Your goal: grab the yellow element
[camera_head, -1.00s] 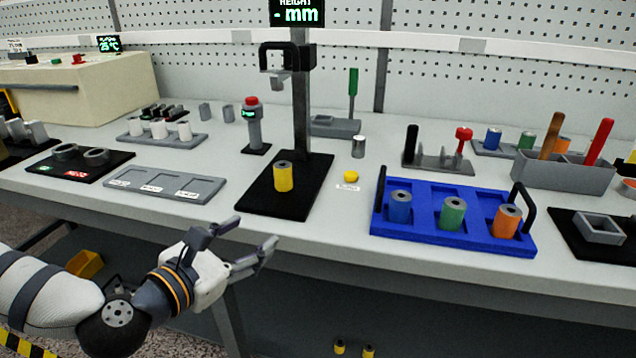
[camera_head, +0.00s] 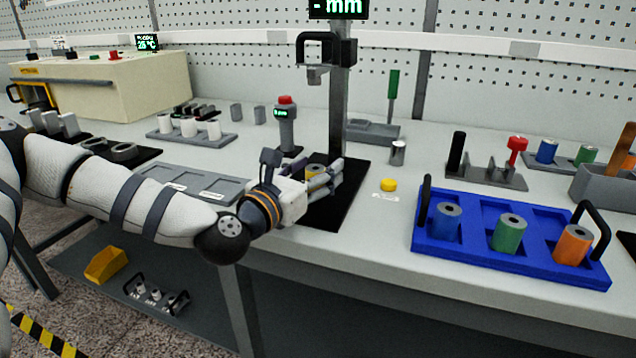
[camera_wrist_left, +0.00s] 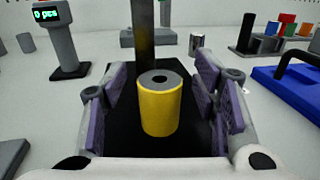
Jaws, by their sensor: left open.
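The yellow element (camera_wrist_left: 160,106) is an upright yellow cylinder with a grey top and a dark hole. It stands on the black base plate (camera_head: 347,195) of the height gauge. In the head view the yellow element (camera_head: 316,172) is mostly hidden behind my left gripper (camera_head: 318,178). In the left wrist view my left gripper (camera_wrist_left: 165,108) is open, with one purple-padded finger on each side of the yellow element. Gaps show between the pads and the cylinder. My right gripper is in neither view.
The gauge post (camera_head: 338,100) rises behind the element. A counter with a red top (camera_head: 286,125) stands left of it. A blue tray (camera_head: 470,262) holds blue, green and orange spindles.

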